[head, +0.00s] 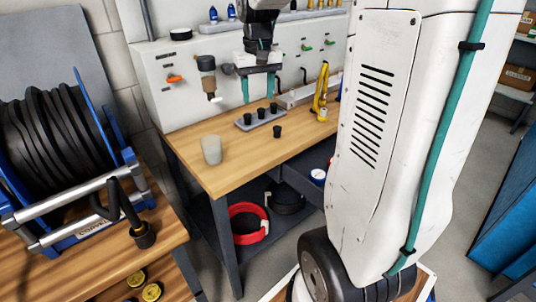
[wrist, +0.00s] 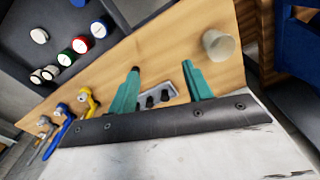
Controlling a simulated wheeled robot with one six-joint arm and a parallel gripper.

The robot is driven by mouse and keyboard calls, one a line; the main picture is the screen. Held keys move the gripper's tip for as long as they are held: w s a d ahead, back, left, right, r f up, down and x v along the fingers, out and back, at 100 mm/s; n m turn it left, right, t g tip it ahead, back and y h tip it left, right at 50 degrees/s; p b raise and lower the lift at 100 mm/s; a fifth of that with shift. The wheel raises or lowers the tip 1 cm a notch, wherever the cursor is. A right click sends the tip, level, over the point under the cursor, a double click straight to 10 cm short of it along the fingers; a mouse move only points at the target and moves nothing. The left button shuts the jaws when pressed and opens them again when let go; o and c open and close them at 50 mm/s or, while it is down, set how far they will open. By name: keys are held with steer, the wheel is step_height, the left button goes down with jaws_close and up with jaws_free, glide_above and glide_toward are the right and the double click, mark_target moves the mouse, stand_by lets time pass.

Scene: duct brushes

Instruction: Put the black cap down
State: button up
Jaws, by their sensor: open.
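One black cap (head: 277,131) stands on the bench top, apart from the grey tray (head: 240,126) and in front of its right end. Several more black caps (head: 248,118) stand in a row on the tray. My gripper (head: 259,98) is open and empty above the back of the tray, its teal fingers pointing down. In the wrist view my gripper (wrist: 168,82) has its fingers wide apart, with the tray (wrist: 172,91) and its caps (wrist: 165,96) visible between them. The loose cap (wrist: 135,69) shows just past the left fingertip, partly hidden by it.
A translucent cup (head: 211,150) stands at the bench's left front. A yellow tool (head: 322,92) stands right of the tray. A white panel (head: 200,70) with fittings rises behind.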

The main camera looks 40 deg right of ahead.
steer(key=s+a+n, duration=0.2)
steer(key=s+a, duration=0.7)
steer(key=s, duration=0.2)
steer(key=s+a+n, duration=0.2)
steer(key=s+a, duration=0.6)
steer(key=s, duration=0.4)
steer(key=shift+a+r+t, duration=0.15)
steer(key=shift+a+t, duration=0.2)
steer(key=shift+t, duration=0.05)
steer(key=shift+w, duration=0.1)
